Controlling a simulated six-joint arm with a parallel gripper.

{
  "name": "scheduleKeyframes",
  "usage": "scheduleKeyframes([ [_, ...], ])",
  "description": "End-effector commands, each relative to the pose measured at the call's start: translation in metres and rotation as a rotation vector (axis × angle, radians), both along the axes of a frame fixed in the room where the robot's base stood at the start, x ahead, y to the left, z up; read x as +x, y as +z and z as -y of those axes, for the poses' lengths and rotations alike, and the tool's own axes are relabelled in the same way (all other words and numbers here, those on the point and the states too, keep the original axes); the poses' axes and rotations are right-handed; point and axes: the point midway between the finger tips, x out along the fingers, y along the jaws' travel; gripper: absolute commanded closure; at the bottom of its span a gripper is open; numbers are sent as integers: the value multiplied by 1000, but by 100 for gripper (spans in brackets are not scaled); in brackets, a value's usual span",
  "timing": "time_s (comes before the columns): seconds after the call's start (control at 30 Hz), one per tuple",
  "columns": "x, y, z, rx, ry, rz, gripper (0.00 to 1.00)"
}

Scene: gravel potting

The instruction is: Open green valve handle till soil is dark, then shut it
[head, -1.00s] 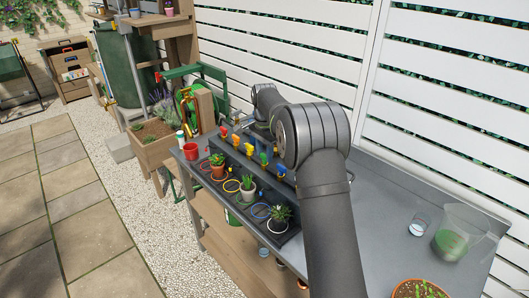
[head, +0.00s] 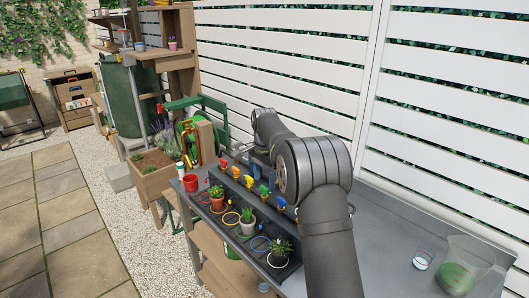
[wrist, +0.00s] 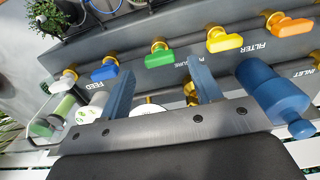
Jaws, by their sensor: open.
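The green valve handle (wrist: 160,57) lies lengthwise along the dark manifold in the wrist view, between a blue handle (wrist: 105,70) and a yellow handle (wrist: 223,42). My gripper (wrist: 162,73) is open, its two blue fingers apart on either side of the green handle, with their tips close to it. I cannot tell whether they touch it. In the head view the green handle (head: 264,190) is in the valve row. Potted plants stand below it: one in a terracotta pot (head: 216,205), one in a pale pot (head: 248,227) and one in a white pot (head: 280,257). Their soil colour is too small to tell.
An orange handle (wrist: 290,25) is farther right in the wrist view, and a blue cylinder (wrist: 272,90) stands close beside my right finger. A red cup (head: 190,182) stands at left.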

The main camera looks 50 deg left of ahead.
Motion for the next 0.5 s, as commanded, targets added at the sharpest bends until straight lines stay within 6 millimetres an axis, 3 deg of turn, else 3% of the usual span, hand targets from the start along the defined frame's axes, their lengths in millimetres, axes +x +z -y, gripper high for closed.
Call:
scheduleKeyframes([
  [0.3, 0, 81, -1, 4, 0, 2, 42],
  [0.5, 0, 122, 0, 3, -1, 2, 42],
])
